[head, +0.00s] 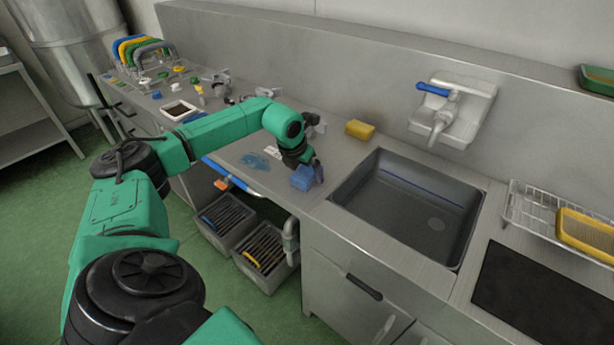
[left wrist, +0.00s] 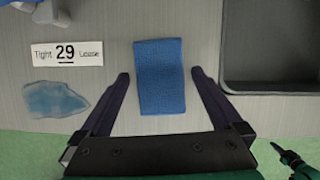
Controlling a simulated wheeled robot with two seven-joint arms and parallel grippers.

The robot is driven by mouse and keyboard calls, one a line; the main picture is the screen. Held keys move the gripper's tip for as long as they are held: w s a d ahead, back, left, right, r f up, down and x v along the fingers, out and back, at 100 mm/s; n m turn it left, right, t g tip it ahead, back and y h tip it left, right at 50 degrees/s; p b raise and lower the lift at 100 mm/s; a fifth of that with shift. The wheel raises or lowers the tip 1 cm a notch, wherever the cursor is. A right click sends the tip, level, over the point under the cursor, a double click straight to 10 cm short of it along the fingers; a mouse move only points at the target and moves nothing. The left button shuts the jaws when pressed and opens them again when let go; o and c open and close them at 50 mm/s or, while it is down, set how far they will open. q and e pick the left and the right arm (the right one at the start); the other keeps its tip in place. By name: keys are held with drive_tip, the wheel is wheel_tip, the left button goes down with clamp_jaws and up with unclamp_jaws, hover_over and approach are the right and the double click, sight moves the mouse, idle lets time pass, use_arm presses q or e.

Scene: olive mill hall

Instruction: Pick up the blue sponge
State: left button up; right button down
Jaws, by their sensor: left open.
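The blue sponge (head: 302,178) lies on the steel counter near its front edge, just left of the sink. In the left wrist view the sponge (left wrist: 160,77) is a blue block between the two fingers, with a gap on each side. My left gripper (head: 312,165) is over it, open and holding nothing; its fingers also show in the left wrist view (left wrist: 160,74). In the head view the gripper hides part of the sponge. A dark and green part, probably my right gripper (left wrist: 286,157), shows at the lower right of the left wrist view; its jaws are unclear.
The sink (head: 410,205) is right of the sponge. A yellow sponge (head: 360,129) lies behind the sink's left corner. Grey bins (head: 262,262) stand below.

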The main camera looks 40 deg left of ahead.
sight(306, 172)
use_arm(q)
drive_tip(key=c, duration=1.3)
drive_tip(key=shift+o, duration=0.2)
wheel_tip(306, 172, up, 21)
drive_tip(key=shift+f, duration=0.2)
